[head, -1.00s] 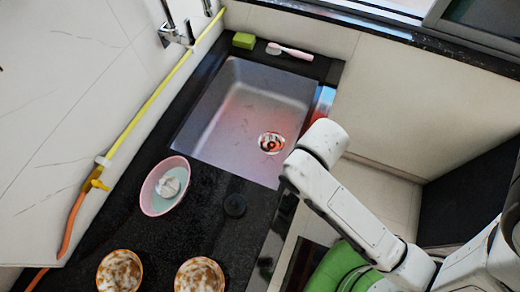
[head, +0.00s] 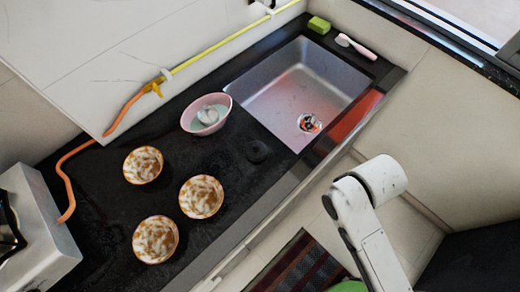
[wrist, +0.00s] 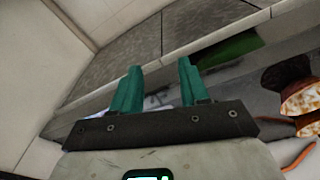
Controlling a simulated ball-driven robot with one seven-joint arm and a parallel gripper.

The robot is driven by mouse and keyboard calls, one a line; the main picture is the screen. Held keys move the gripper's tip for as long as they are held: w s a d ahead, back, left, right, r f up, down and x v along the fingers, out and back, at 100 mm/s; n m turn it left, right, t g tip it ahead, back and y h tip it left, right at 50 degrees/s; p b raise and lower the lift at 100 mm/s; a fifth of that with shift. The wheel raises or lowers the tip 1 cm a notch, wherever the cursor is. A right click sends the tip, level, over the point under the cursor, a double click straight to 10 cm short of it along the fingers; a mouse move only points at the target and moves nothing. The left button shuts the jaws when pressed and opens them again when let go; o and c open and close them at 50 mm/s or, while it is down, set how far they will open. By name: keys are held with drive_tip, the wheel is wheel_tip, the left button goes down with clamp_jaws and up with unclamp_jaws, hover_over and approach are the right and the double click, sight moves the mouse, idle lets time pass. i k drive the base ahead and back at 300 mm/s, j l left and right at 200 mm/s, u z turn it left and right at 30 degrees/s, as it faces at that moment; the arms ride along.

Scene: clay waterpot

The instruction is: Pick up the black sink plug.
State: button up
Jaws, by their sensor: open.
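The black sink plug (head: 258,151) lies flat on the black countertop, just left of the sink, in the head view. It is a dark round disc, hard to tell from the dark counter. I cannot make it out in the wrist view. My gripper (wrist: 158,75) has two teal fingers, spread apart with nothing between them in the wrist view. In the head view my white arm is at the lower right, off the counter's edge, and the fingers are not seen there. The gripper is well apart from the plug.
The sink (head: 300,85) is right of the plug. A pink bowl (head: 187,117) stands to its upper left. Several brown-and-white bowls, one a patterned bowl (head: 201,196), stand to the lower left. A green sponge (head: 319,25) and a brush (head: 356,46) lie behind the sink.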

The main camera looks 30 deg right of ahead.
sight(256, 152)
drive_tip(key=l+u, duration=0.35)
drive_tip(key=k+l+u, duration=0.1)
drive_tip(key=l+u, duration=0.25)
drive_tip(key=k+l+u, duration=0.1)
drive_tip(key=l+u, duration=0.25)
